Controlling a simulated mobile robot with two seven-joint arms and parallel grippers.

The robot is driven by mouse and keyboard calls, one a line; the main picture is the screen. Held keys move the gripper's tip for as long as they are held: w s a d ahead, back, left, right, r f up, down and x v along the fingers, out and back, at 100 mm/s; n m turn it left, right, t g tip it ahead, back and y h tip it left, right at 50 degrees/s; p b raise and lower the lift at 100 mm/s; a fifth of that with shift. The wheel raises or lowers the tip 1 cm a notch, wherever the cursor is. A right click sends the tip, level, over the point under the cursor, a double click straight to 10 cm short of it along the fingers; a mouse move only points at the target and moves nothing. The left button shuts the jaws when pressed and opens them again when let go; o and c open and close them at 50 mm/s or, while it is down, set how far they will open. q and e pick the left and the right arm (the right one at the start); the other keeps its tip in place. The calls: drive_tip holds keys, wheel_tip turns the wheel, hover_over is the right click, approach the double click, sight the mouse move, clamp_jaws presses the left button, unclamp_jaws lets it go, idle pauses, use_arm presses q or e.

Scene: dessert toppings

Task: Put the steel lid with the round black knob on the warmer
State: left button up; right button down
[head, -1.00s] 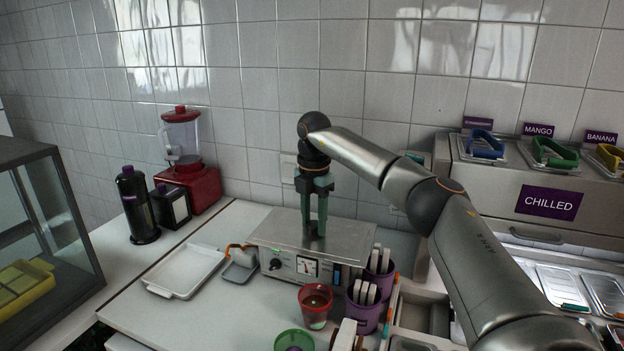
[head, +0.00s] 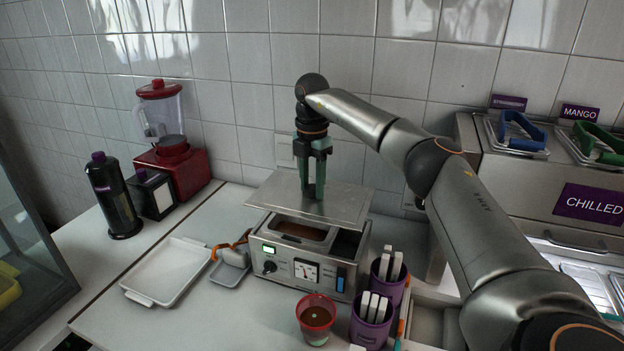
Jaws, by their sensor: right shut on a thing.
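The flat steel lid (head: 346,203) is held level above the warmer (head: 291,266). My right gripper (head: 313,193) comes down over its middle and is shut on the knob, which the fingers mostly hide. The lid is apart from the warmer at the front and appears set toward the back. The warmer's front openings show below it, with brown content at the left and a dark well at the right. The warmer's front has a dial, a gauge and a lit green display. My left gripper is not in view.
A white tray (head: 150,291) and a small grey dish (head: 229,274) are left of the warmer. A red cup (head: 316,318) and purple holders (head: 371,332) with white sticks stand in front. A red blender (head: 178,160) and dark bottle (head: 113,200) are at the back left. The chilled cabinet is right.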

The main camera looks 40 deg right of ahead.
drive_tip(key=shift+s+f, duration=0.1)
drive_tip(key=shift+f, duration=3.8)
drive_tip(key=shift+a+f, duration=0.1)
drive_tip(key=shift+f, duration=0.15)
drive_tip(key=shift+c, duration=1.7)
unclamp_jaws()
drive_tip(key=shift+r, duration=3.5)
